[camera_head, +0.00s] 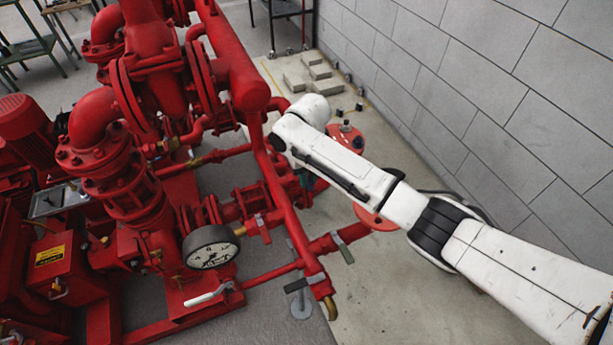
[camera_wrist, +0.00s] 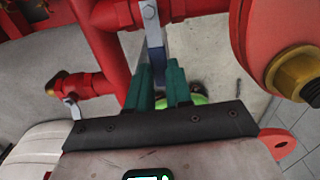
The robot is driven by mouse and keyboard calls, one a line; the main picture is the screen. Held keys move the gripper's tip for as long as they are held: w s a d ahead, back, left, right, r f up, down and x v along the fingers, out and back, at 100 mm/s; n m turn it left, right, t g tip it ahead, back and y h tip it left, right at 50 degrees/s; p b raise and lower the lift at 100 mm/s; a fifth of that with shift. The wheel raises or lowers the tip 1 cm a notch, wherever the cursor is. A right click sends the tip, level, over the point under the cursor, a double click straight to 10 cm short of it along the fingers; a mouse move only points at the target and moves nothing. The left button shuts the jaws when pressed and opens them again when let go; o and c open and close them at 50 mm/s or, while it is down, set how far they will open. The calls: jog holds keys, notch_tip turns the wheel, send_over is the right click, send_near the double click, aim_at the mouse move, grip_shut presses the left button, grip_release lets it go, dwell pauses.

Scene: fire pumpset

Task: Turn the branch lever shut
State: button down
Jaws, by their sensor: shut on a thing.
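In the wrist view, a blue-grey lever (camera_wrist: 153,30) hangs from a valve on a red branch pipe (camera_wrist: 197,7). My gripper (camera_wrist: 160,74) has two dark green fingers, one on each side of the lever's lower part, and is shut on it. The lever's end is hidden between the fingers. In the head view, my white arm covers most of the gripper; only a dark green bit of it (camera_head: 306,179) shows beside the red pipes. I cannot tell which lever there is the held one.
Red pump pipework (camera_head: 130,180) fills the left, with a pressure gauge (camera_head: 211,247) and other small levers, one grey-green (camera_head: 342,248). A grey block wall (camera_head: 480,90) stands on the right. In the wrist view, a large red flange (camera_wrist: 280,40) is close to the gripper's right.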

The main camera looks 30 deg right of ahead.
jog(key=shift+f, duration=0.1)
jog(key=c, duration=1)
grip_release()
jog(key=shift+w, duration=0.1)
notch_tip(320, 180, up, 11)
jog(key=shift+a+f+b, duration=0.1)
jog(key=shift+b, duration=0.45)
